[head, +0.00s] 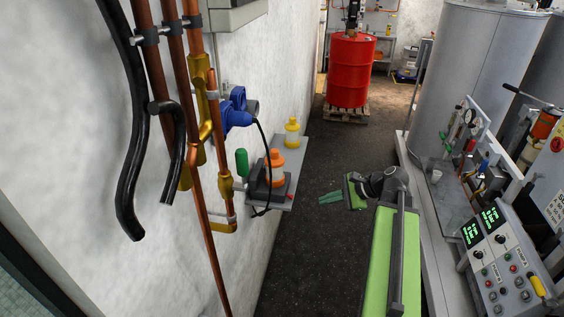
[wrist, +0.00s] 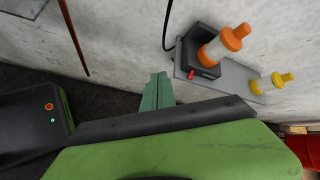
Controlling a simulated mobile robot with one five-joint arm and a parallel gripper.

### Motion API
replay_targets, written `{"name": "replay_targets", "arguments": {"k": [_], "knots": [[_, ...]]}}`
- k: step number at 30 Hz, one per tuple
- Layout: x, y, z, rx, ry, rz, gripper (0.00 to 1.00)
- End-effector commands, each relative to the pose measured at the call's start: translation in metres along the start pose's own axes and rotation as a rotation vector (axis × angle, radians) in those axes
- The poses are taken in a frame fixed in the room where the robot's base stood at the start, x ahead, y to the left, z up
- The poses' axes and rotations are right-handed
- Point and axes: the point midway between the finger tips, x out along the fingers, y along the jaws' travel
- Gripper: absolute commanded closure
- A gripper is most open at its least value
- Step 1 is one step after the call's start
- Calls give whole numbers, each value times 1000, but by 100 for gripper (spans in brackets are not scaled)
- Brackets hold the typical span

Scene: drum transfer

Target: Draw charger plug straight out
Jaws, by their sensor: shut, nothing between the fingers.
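The blue charger plug (head: 237,115) sits in the blue socket on the left wall, beside the copper pipes. Its black cord (head: 262,140) hangs down toward the black charger (head: 262,188) on a small grey shelf. The charger holds an orange-topped device and also shows in the wrist view (wrist: 190,48), with part of the cord; the plug is out of that view. My gripper (head: 330,198) is shut and empty, to the right of the shelf and below the plug, clear of both. Its green fingers show closed together in the wrist view (wrist: 157,90).
A yellow-topped device (head: 292,132) stands on the shelf (head: 285,192). Copper pipes (head: 205,120) and a thick black hose (head: 128,130) run left of the plug. A red drum (head: 350,72) stands on a pallet behind. Tanks and a control panel (head: 505,255) line the right. Floor between is clear.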

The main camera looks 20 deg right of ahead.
Motion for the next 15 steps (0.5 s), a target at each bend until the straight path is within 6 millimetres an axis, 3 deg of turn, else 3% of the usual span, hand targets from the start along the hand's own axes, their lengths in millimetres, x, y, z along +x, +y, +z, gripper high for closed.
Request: {"name": "replay_targets", "arguments": {"k": [1, 6, 12, 15], "knots": [[-44, -24, 1, 100, -17, -77, 100], [-154, -66, -11, 409, -117, -320, 100], [-285, -96, -21, 690, -269, -572, 100], [-338, -102, -24, 785, -342, -666, 100]]}}
